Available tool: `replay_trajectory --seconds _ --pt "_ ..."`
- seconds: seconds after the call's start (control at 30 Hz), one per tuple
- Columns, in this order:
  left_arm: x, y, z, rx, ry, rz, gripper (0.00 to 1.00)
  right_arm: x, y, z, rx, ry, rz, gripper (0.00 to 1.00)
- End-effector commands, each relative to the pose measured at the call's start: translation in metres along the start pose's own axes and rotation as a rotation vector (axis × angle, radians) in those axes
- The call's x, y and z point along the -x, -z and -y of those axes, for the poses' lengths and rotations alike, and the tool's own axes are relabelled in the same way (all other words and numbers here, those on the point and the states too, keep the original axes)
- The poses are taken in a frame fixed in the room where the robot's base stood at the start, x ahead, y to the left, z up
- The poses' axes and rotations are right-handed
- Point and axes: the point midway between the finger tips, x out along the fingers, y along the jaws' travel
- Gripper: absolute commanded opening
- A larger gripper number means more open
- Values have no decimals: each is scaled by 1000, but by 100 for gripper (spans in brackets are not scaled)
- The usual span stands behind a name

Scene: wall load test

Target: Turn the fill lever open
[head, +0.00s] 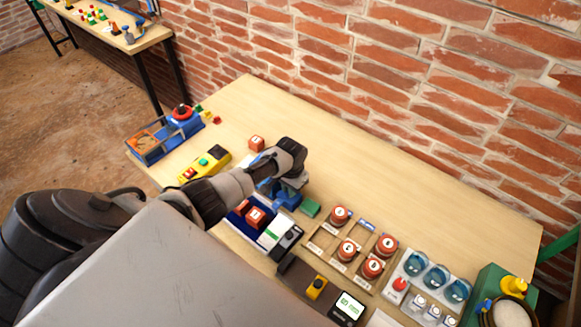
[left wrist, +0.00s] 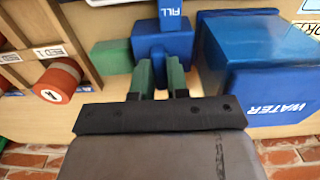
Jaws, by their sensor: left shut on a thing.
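The blue fill fixture (head: 287,201) stands on the wooden table near the middle of the head view, under my left gripper (head: 284,184). In the left wrist view a blue block labelled FILL (left wrist: 171,12) sits at the top, with a wider blue body (left wrist: 163,42) below it. My left gripper (left wrist: 161,78) has two green fingers at that body, shut on the narrow fill lever between them. The lever is mostly hidden, so its angle cannot be told. A blue box marked WATER (left wrist: 262,98) stands beside the fingers. My right gripper is not in view.
A green block (left wrist: 112,57) lies close beside the fixture. A rack holds several red cylinders (head: 372,267). The table (head: 400,190) is clear toward the brick wall.

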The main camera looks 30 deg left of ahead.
Motion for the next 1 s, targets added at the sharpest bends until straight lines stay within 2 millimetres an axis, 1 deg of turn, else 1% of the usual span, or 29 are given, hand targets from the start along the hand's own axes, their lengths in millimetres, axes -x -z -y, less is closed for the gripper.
replay_trajectory --seconds 0.1,0.13,0.27,0.3,0.53,0.67,0.77,1.0 --pt "2 2 1 4 0 -6 0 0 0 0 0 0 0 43" --pt "2 2 1 4 0 -6 19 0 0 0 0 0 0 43" --pt "2 2 1 3 0 -4 39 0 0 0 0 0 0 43" --pt "2 1 1 2 0 -4 40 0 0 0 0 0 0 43" --pt "1 1 0 1 0 -2 40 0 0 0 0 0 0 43" --pt "8 1 1 1 0 -4 40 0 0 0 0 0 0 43" --pt "20 1 1 0 0 -5 40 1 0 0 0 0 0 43" --pt "62 1 1 0 1 -6 40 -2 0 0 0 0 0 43"
